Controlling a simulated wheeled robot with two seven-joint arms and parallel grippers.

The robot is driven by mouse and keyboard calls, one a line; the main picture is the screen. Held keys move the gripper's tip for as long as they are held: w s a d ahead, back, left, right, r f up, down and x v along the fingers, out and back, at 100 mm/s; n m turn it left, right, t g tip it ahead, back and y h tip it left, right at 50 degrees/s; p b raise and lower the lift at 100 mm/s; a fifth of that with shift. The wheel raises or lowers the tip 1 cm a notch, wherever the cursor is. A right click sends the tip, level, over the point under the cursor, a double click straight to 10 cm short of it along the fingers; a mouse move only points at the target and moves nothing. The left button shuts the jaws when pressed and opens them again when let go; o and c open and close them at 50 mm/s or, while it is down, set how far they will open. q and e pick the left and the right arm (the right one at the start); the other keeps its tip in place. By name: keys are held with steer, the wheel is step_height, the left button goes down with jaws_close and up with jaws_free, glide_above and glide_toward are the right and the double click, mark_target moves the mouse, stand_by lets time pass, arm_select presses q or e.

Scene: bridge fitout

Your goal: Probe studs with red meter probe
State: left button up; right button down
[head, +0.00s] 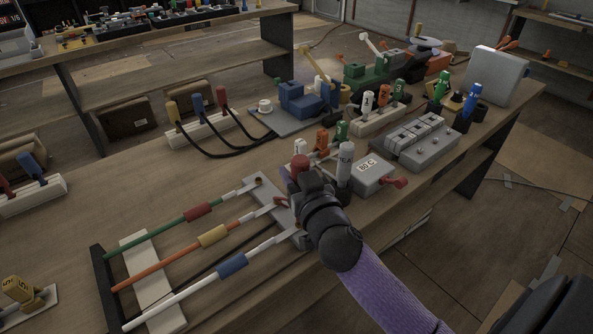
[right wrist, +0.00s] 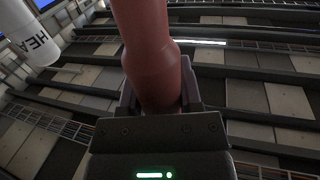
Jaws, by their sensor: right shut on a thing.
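My right gripper (head: 302,186) is shut on the red probe (head: 300,164), whose rounded red end shows above the fingers. In the right wrist view the probe's red handle (right wrist: 150,50) stands between the two fingers (right wrist: 160,92). The gripper is over the right end of a grey terminal plate (head: 258,190), where the green, orange and white leads end. A stud (head: 258,181) shows at the green lead; the gripper hides part of the plate. I cannot see the probe's tip or whether it touches a stud. My left gripper is not in view.
A white labelled cylinder (head: 345,163) stands close right of the gripper; it also shows in the right wrist view (right wrist: 30,38). Coloured plugs in racks stand behind.

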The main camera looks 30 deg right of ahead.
arm_select(q)
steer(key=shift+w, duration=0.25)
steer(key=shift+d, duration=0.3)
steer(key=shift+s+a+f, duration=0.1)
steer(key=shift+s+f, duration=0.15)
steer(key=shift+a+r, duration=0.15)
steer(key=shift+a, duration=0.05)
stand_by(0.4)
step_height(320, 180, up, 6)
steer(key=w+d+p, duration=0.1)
steer(key=p, duration=0.4)
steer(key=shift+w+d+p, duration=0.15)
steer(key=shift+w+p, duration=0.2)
steer(key=shift+p, duration=0.05)
